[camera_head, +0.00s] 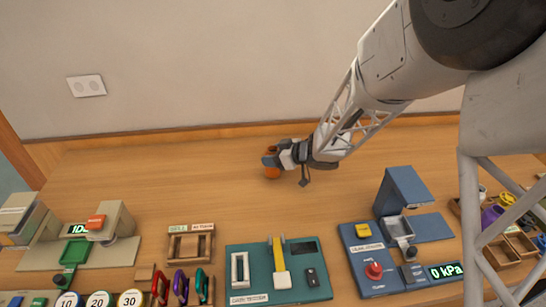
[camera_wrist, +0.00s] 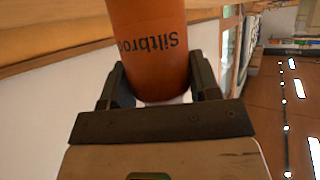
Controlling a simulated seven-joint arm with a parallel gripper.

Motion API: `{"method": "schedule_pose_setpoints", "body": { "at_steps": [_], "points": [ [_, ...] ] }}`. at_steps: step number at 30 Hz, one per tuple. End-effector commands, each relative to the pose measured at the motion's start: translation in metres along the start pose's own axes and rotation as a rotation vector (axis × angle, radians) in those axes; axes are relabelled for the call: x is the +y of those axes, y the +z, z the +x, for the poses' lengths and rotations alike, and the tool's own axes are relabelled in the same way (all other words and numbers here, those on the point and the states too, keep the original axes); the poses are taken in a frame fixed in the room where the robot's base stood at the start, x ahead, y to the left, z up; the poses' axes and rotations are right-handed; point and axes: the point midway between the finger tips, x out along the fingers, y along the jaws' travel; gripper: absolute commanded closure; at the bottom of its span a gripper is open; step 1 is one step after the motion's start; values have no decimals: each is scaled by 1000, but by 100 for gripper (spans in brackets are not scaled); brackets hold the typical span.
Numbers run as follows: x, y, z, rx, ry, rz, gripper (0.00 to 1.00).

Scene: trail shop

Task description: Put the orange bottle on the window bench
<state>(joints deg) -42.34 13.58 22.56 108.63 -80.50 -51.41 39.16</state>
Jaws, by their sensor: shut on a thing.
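The orange bottle (camera_head: 272,172) is near the back of the wooden counter in the head view, partly hidden by my gripper (camera_head: 271,161). In the wrist view the bottle (camera_wrist: 150,45) fills the top middle, with part of the dark lettering "Siltbro" on its side. My gripper (camera_wrist: 160,88) is shut on it, with one dark finger at each side. I cannot tell whether the bottle touches the counter. I cannot make out a window bench for certain in either view.
The wooden counter (camera_head: 130,185) is clear around the bottle. Along its front stand a green-trayed device (camera_head: 75,252), a small wooden rack (camera_head: 190,243), a teal tester board (camera_head: 255,290) and a blue pressure device (camera_head: 405,185). A wall with a socket (camera_head: 86,86) rises behind.

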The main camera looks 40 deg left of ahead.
Motion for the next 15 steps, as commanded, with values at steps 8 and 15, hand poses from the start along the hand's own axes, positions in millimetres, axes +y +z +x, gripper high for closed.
{"method": "schedule_pose_setpoints", "body": {
  "at_steps": [8,15],
  "points": [
    [0,4,2,1,0,0,73],
    [0,7,3,0,0,1,73]
  ]
}}
